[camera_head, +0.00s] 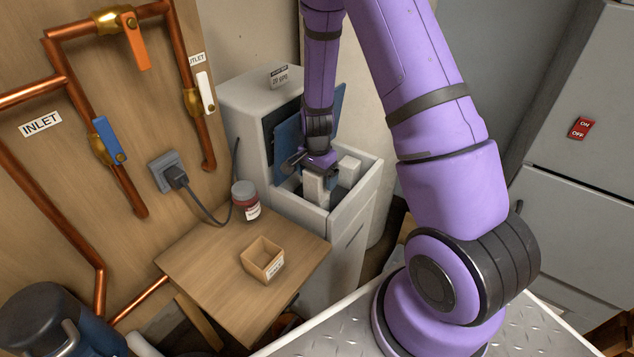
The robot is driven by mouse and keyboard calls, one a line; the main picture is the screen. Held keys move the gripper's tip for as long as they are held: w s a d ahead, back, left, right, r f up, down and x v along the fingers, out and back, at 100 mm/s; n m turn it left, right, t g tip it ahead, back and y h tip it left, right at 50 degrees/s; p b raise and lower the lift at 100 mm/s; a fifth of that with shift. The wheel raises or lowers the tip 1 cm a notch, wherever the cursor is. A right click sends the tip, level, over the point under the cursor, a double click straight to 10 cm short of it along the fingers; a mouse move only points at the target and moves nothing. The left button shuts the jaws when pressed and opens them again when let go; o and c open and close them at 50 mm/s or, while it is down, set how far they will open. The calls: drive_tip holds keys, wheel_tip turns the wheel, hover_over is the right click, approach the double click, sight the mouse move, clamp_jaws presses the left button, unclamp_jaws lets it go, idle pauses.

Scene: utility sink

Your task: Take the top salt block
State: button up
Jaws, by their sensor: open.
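Pale salt blocks (348,166) show inside the open bin of a white softener cabinet (334,216), right of the table. Another pale block (313,188) stands upright in the bin just below my gripper. My gripper (312,167) is at the end of my purple arm, reaching down into the bin opening. It is open, close above the nearer block. At this size I cannot tell whether the fingers touch the block or straddle it. My wrist hides part of the bin's back, and the bin's walls hide the lower contents.
A blue lid (290,145) stands raised behind the bin. Copper pipes with valves line the left wall, and a grey power cord hangs near the cabinet.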

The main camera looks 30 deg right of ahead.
drive_tip(key=c, duration=1.4)
